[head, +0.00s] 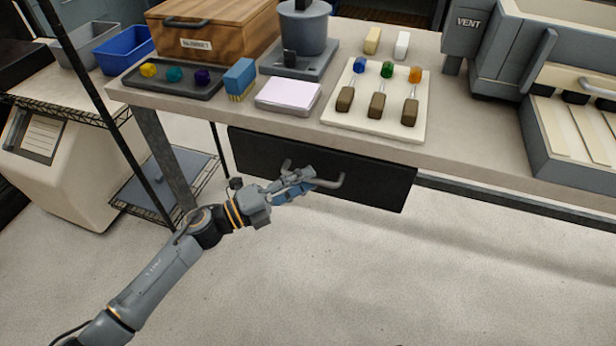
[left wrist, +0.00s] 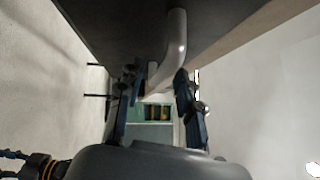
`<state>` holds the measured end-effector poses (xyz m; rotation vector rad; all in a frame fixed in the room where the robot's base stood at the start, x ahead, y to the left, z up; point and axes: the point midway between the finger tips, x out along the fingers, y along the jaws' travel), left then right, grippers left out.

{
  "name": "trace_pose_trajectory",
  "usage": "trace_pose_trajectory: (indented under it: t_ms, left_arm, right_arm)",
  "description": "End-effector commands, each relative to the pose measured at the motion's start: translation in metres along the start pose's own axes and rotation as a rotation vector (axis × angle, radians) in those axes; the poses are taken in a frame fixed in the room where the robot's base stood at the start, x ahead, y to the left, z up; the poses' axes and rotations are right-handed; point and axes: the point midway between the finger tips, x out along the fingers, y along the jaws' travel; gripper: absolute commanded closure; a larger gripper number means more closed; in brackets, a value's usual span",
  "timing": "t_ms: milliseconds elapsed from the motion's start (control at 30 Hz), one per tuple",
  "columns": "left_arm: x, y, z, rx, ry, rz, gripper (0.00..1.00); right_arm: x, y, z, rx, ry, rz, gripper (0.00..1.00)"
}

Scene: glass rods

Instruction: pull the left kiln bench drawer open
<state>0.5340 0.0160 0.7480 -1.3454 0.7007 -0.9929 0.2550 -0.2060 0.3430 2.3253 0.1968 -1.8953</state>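The dark kiln bench drawer (head: 250,150) sits under the front edge of the bench top, and I see no gap showing its inside. Its grey bar handle (head: 338,183) runs across the front. My left gripper (head: 308,181) is at the middle of the handle and covers part of it. In the left wrist view, the two dark fingers of the left gripper (left wrist: 160,95) stand apart, with the handle (left wrist: 176,40) reaching in between them. I cannot tell whether either finger touches the bar. The right gripper is not in view.
A wire shelf (head: 185,185) stands at the left. The floor (head: 450,280) in front is clear.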

Motion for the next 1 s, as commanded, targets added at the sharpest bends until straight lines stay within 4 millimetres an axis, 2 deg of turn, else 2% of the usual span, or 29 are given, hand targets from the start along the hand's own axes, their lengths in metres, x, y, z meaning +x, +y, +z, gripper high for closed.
trace_pose_trajectory:
  t_ms: [200,467,633,667,1000]
  left_arm:
    - [0.0152,0.0001,-0.0001,0.0,0.001,0.0,0.64]
    - [0.016,0.0002,-0.0001,0.0,0.0,0.001,0.64]
    - [0.0158,0.0002,-0.0001,0.0,0.0,0.0,0.97]
    - [0.0158,0.0002,-0.0002,0.0,0.0,0.0,1.0]
    - [0.0154,0.0006,0.0002,-0.001,0.0,0.001,1.0]
  right_arm:
    - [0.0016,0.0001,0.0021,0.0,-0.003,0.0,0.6]
    - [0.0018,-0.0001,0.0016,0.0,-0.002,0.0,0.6]
    - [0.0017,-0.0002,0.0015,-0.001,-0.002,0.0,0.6]
    - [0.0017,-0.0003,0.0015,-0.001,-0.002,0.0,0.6]
    - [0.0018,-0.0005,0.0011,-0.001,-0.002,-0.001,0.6]
